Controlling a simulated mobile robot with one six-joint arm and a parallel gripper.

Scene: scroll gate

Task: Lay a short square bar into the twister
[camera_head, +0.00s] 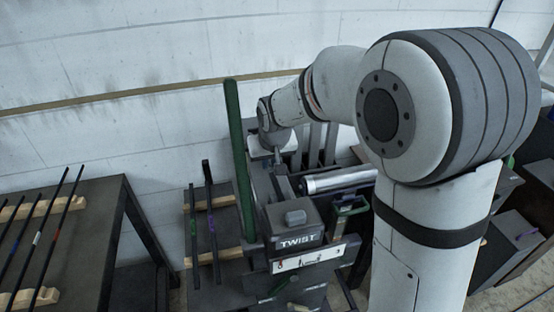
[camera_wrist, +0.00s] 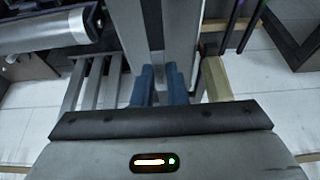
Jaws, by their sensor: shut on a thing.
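The twister (camera_head: 297,240) is a dark machine with a TWIST label in the head view, middle right. My gripper (camera_head: 277,143) is behind it, above its far end. In the wrist view my gripper's blue fingertips (camera_wrist: 160,85) are close together, shut on a narrow grey piece that looks like a short square bar. Most of that piece is hidden by the fingers and the wrist housing, so its seating in the twister cannot be told. Several grey slats or bars (camera_wrist: 92,82) stand side by side left of the fingers.
A tall green post (camera_head: 238,160) rises left of the twister. A shiny cylinder (camera_head: 338,180) lies to its right and also shows in the wrist view (camera_wrist: 45,32). Long dark rods (camera_head: 192,235) rest on wooden supports. A table (camera_head: 85,245) with more rods is at left.

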